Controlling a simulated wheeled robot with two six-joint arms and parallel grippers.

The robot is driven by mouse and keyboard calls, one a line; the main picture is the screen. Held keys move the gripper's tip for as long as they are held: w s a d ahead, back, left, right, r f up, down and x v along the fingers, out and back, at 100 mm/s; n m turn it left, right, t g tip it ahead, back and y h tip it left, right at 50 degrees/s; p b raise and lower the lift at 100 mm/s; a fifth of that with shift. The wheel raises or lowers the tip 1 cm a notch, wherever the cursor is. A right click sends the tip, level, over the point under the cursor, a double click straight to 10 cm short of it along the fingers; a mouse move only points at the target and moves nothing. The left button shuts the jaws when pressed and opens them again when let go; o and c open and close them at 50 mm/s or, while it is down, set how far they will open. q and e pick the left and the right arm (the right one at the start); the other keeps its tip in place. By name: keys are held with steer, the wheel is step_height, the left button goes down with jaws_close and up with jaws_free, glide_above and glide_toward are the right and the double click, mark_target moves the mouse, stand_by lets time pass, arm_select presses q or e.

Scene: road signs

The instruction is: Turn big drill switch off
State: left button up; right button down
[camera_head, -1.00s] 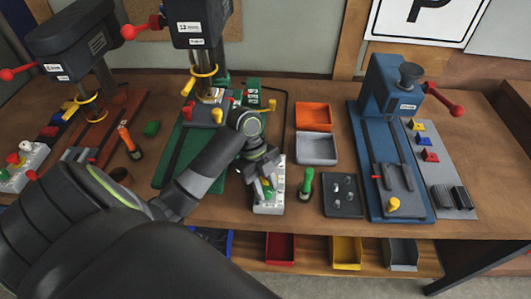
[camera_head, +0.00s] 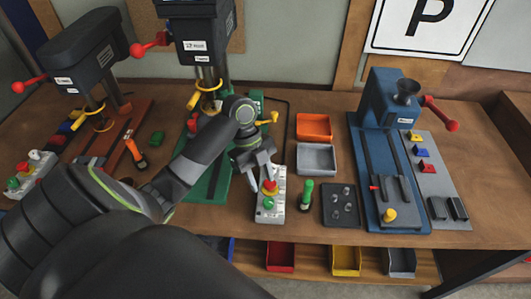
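The big drill (camera_head: 200,35) stands at the back, left of centre, on a green base (camera_head: 215,180). A light switch box (camera_head: 270,212) lies on the bench in front of it, with a red knob (camera_head: 270,187) on top and a green button (camera_head: 268,203) nearer the front. My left gripper (camera_head: 262,176) points down at the box's far end, close to the red knob. Its two fingers are apart with nothing held between them. I cannot tell whether a finger touches the knob. My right gripper is not in view.
A smaller drill (camera_head: 78,52) and another switch box (camera_head: 32,172) are at the left. A green-handled tool (camera_head: 308,193) and a dark tray (camera_head: 341,204) are right of the box. A blue machine (camera_head: 390,100) stands farther right. Coloured bins sit below the bench edge.

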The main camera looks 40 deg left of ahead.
arm_select(q)
steer(key=p+v, duration=0.3)
steer(key=v, duration=0.7)
steer(key=shift+r, duration=0.1)
